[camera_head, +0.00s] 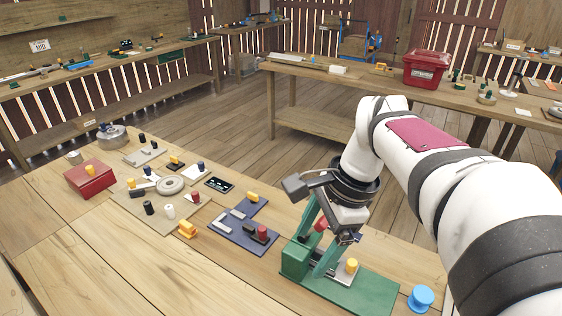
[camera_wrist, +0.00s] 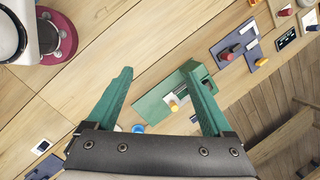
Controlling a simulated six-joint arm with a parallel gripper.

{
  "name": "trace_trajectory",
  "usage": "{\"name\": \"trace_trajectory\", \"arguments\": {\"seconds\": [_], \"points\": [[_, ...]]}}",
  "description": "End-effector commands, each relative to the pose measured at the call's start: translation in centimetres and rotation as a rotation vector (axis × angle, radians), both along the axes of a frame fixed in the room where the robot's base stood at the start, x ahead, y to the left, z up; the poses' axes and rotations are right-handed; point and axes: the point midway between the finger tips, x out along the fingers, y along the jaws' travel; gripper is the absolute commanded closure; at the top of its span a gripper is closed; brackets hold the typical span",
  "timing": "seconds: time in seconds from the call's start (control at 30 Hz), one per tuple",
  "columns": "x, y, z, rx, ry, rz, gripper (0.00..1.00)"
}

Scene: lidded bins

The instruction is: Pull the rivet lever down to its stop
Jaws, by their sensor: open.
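A green fixture (camera_head: 358,293) stands at the front of the bench, with a raised green block at its left end, a red knob (camera_head: 320,225) above it and a yellow knob (camera_head: 351,265) on its base. It appears to be the rivet device; no label is readable. My gripper (camera_head: 309,256) has green fingers, is open and empty, and points down over the fixture. In the wrist view the fixture (camera_wrist: 152,107) lies beyond the open fingers (camera_wrist: 157,68), with its right end partly behind the right finger. I cannot tell whether a finger touches the knob.
A blue panel (camera_head: 232,236) with red and yellow knobs lies left of the fixture, and a blue round knob (camera_head: 421,297) stands to its right. Farther left are a red box (camera_head: 90,180) and several small fittings. The near left bench top is clear.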

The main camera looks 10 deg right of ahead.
Motion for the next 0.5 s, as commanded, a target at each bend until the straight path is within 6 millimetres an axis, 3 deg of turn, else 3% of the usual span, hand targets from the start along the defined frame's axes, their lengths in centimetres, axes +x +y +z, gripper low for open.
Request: {"name": "trace_trajectory", "arguments": {"seconds": [0.03,0.1,0.23,0.37,0.5], "points": [[3.6,-2.9,0.7,0.038,0.019,-0.199,0.15],[7.4,-6.8,1.5,0.095,0.040,-0.456,0.15],[11.0,-11.6,1.8,0.172,0.068,-0.751,0.15],[11.9,-12.6,1.2,0.194,0.078,-0.830,0.15],[12.7,-11.6,-1.7,0.194,0.080,-0.826,0.15]]}}
